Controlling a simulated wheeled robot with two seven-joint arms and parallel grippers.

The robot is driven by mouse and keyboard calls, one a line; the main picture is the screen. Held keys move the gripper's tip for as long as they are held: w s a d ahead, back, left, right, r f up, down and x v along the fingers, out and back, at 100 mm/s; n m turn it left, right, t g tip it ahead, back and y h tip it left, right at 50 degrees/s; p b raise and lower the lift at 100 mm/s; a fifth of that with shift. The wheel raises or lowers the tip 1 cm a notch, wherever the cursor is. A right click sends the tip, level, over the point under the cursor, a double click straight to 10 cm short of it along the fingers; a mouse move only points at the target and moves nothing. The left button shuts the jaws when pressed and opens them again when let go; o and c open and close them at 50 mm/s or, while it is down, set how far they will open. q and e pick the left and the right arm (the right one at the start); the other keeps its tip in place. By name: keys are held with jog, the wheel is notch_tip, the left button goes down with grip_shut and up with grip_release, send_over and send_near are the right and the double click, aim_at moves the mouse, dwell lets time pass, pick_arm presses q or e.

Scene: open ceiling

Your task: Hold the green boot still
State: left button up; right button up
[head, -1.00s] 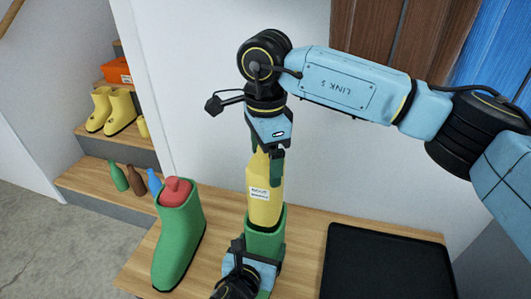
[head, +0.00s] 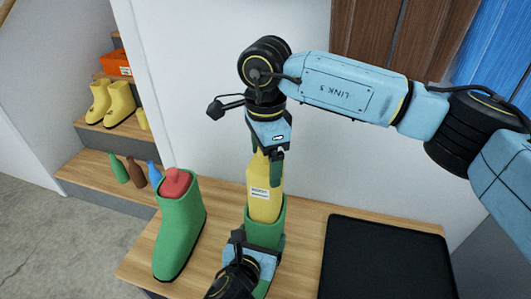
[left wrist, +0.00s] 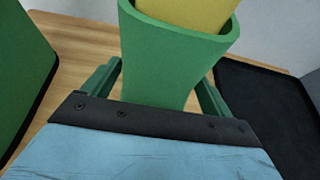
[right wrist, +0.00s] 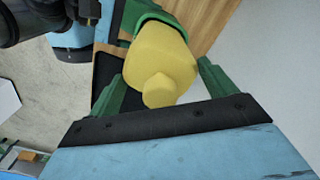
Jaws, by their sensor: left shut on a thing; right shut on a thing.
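The green boot (head: 264,234) stands upright on the wooden bench, with a yellow bottle (head: 262,205) part way into its open top. My left gripper (head: 249,258) is shut on the boot's shaft; in the left wrist view its fingers (left wrist: 160,88) lie on either side of the shaft (left wrist: 165,70). My right gripper (head: 267,150) is above, pointing down, shut on the upper part of the bottle. In the right wrist view the bottle (right wrist: 160,65) sits between its fingers (right wrist: 160,85). The boot's foot is largely hidden by my left gripper.
A second green boot (head: 178,235) with a red bottle (head: 175,183) in it stands at left on the bench (head: 220,235). A black tray (head: 385,260) lies at right. Steps behind hold small bottles (head: 137,173), yellow boots (head: 112,104) and an orange box (head: 117,64).

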aim_at(266, 197)
jog(key=shift+f, duration=6.2)
jog(key=o, duration=1.2)
jog(key=shift+c, duration=0.2)
notch_tip(266, 197, up, 12)
jog(key=shift+r, duration=0.1)
pick_arm(q)
jog(key=o, duration=1.1)
jog(key=shift+s, duration=0.1)
